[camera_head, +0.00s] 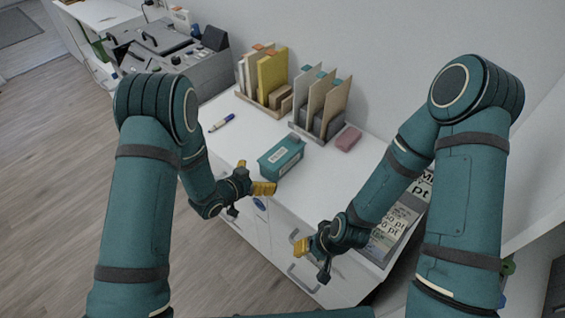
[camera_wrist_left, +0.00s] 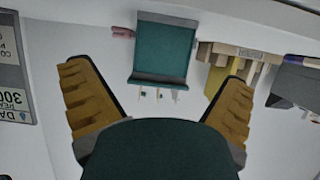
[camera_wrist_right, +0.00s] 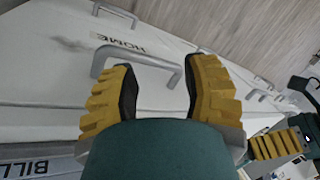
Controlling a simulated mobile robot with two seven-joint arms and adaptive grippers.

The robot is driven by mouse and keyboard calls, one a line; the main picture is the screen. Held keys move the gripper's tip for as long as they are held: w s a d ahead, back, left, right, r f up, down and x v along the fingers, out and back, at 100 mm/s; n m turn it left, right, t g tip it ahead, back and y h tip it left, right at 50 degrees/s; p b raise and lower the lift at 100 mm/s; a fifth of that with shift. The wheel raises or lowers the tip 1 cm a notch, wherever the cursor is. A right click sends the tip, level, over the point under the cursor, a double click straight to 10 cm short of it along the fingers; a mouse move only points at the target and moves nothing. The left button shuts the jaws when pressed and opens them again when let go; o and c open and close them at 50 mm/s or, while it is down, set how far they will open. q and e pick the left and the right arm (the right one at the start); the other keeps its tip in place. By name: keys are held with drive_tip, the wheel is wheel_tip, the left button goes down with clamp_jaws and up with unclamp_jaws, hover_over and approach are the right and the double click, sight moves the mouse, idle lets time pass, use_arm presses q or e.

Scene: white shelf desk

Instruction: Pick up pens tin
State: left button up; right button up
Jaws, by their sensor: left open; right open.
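The pens tin appears to be the teal box with a white label (camera_head: 282,157), lying on the white desk near its front edge. In the left wrist view the teal box (camera_wrist_left: 162,48) is ahead, between the lines of the two fingers, and not touched. My left gripper (camera_head: 263,188) is open and empty, just in front of the box at the desk edge. My right gripper (camera_head: 302,247) is open and empty, lower and to the right, in front of the drawers. In the right wrist view its fingers (camera_wrist_right: 162,72) frame a drawer handle (camera_wrist_right: 138,62).
Two file organisers (camera_head: 268,85) (camera_head: 322,105) stand behind the box. A pink block (camera_head: 348,139) lies to the right and a blue marker (camera_head: 222,122) to the left. Printed labelled items (camera_head: 398,220) are near my right arm. The desk left of the box is mostly clear.

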sight(266, 171)
use_arm(q)
drive_tip(key=shift+b+x, duration=0.5)
drive_tip(key=shift+x, duration=2.45)
drive_tip(key=shift+a+r, duration=0.1)
drive_tip(key=c, duration=1.3)
